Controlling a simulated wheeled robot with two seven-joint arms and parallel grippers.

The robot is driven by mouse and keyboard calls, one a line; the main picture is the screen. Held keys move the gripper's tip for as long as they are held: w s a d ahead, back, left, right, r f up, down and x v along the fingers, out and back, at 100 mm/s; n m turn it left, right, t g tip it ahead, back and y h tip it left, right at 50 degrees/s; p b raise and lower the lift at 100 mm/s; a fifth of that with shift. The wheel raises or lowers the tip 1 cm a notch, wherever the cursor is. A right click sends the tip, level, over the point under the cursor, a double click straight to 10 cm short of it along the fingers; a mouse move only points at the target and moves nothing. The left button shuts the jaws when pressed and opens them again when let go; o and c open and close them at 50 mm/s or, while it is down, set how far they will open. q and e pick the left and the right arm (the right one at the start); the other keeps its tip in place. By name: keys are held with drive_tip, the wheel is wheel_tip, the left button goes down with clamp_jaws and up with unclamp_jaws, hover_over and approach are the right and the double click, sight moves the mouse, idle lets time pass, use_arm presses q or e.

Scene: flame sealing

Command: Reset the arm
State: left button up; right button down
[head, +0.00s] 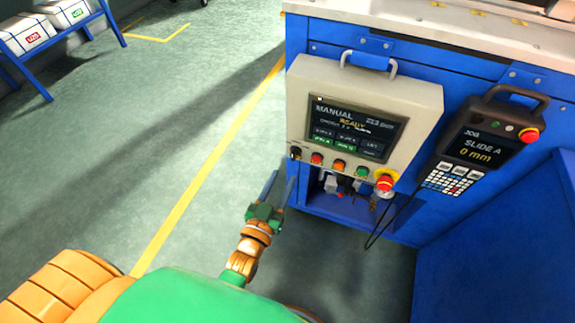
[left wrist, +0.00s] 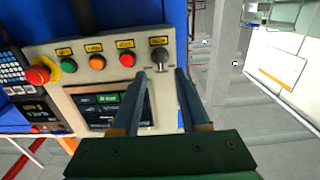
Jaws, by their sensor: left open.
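My left gripper (head: 280,180) is in front of the blue machine, just below and left of the grey control panel (head: 424,100). Its two fingers are open, with nothing held between them. In the left wrist view the gripper (left wrist: 160,73) points at the panel, which appears upside down. The black selector knob (left wrist: 159,57) shows between the fingertips in that view; I cannot tell whether they touch it. In the head view the knob (head: 295,152) sits at the panel's lower left, above the fingers. The panel screen (head: 355,125) reads MANUAL. My right gripper is not in view.
A red emergency stop (head: 384,183) sits at the panel's lower right. A jog pendant (head: 480,145) showing 0 mm hangs to the right, with a cable below it. The floor (head: 110,150) left of the machine is clear. A blue rack with white boxes (head: 28,35) stands far left.

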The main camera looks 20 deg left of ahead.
use_arm(q)
drive_tip(key=shift+s, duration=0.4)
drive_tip(key=s+f+m+g+h, duration=0.1)
drive_tip(key=s+f+g, duration=0.45)
drive_tip(key=f, duration=0.55)
drive_tip(key=s+f+g, duration=0.4)
drive_tip(key=s+f, duration=0.2)
drive_tip(key=f, duration=0.5)
drive_tip(key=s+a+f+g, duration=0.2)
drive_tip(key=s+f+g, duration=0.3)
drive_tip(key=s, duration=0.5)
drive_tip(key=s+a+f+m+g+y, duration=0.1)
drive_tip(key=s+a+f+g+y, duration=0.2)
drive_tip(key=s, duration=0.6)
wheel_tip(320, 180, up, 16)
drive_tip(key=h+p, duration=0.1)
drive_tip(key=p, duration=1.5)
drive_tip(key=shift+s+p, duration=0.35)
drive_tip(key=shift+p, duration=0.05)
